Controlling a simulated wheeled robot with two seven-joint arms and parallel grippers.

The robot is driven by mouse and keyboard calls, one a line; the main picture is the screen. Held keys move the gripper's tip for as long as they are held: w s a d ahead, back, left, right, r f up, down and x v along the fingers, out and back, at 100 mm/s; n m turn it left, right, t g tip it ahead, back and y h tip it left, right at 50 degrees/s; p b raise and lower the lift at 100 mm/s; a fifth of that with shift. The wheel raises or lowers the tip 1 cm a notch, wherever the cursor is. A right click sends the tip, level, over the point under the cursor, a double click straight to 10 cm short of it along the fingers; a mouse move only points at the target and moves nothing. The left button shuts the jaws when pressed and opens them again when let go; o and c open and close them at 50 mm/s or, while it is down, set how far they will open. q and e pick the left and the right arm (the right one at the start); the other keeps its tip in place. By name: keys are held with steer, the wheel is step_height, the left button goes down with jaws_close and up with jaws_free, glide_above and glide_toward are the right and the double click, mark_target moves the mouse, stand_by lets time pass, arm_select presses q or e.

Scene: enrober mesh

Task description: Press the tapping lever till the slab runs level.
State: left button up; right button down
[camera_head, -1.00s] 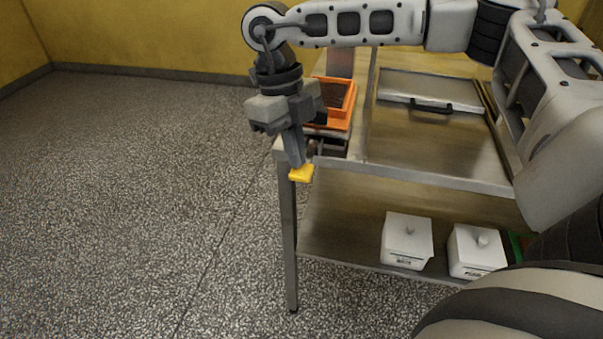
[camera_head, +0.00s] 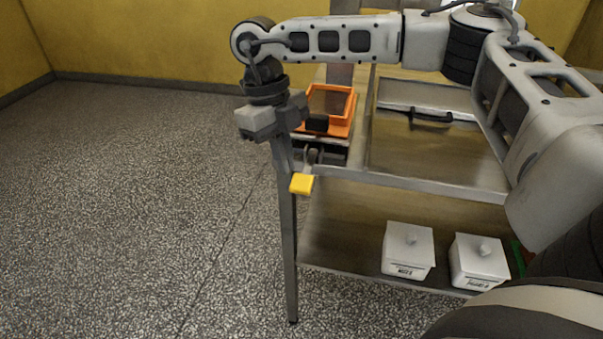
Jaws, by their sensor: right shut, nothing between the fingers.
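An orange tray (camera_head: 342,130) sits on the steel table's left end, with a dark brown slab (camera_head: 328,102) in it. Whether the slab is level cannot be told. The tapping lever, a grey arm with a yellow end pad (camera_head: 302,184), sticks out past the table's front edge below the tray. My left gripper is not in view.
A steel lid with a black handle (camera_head: 432,118) covers part of the tabletop to the right. Two white lidded boxes (camera_head: 408,249) (camera_head: 480,262) stand on the lower shelf (camera_head: 345,240). The table's front left leg (camera_head: 288,260) stands below the gripper. The floor to the left is clear.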

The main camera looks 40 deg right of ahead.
steer(key=shift+w, duration=0.1)
stand_by(0.3)
steer(key=p+v, duration=0.1)
steer(key=v, duration=1.5)
stand_by(0.3)
